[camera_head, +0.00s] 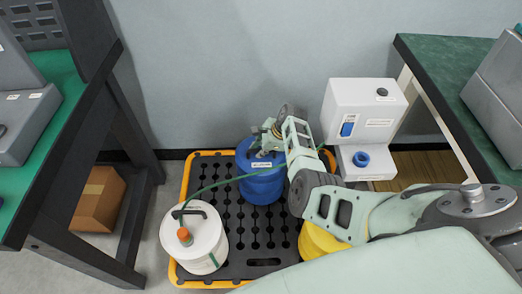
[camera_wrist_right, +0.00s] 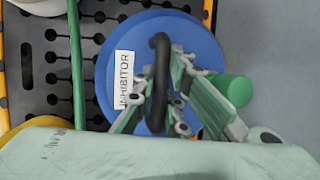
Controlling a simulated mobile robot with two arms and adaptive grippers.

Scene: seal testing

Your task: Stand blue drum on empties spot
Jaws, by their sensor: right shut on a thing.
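The blue drum (camera_head: 262,188) stands upright at the back of a black-grated pallet with a yellow-orange rim (camera_head: 190,172). I cannot tell whether its base touches the grate. In the right wrist view the drum (camera_wrist_right: 195,38) shows from above, with an "INHIBITOR" label, a black handle and a green cap-like cylinder at its side. My right gripper (camera_head: 266,146) reaches in from the right and is shut on the black handle; its fingers (camera_wrist_right: 165,88) lie on both sides of it. No marked empties spot is readable. My left gripper is not in view.
A white drum (camera_head: 195,238) with an orange cap stands front left on the pallet; a green hose (camera_head: 215,184) runs from it past the blue drum. A yellow drum (camera_head: 318,241) is partly under my arm. A white dispenser (camera_head: 362,105) stands at right. Benches flank both sides.

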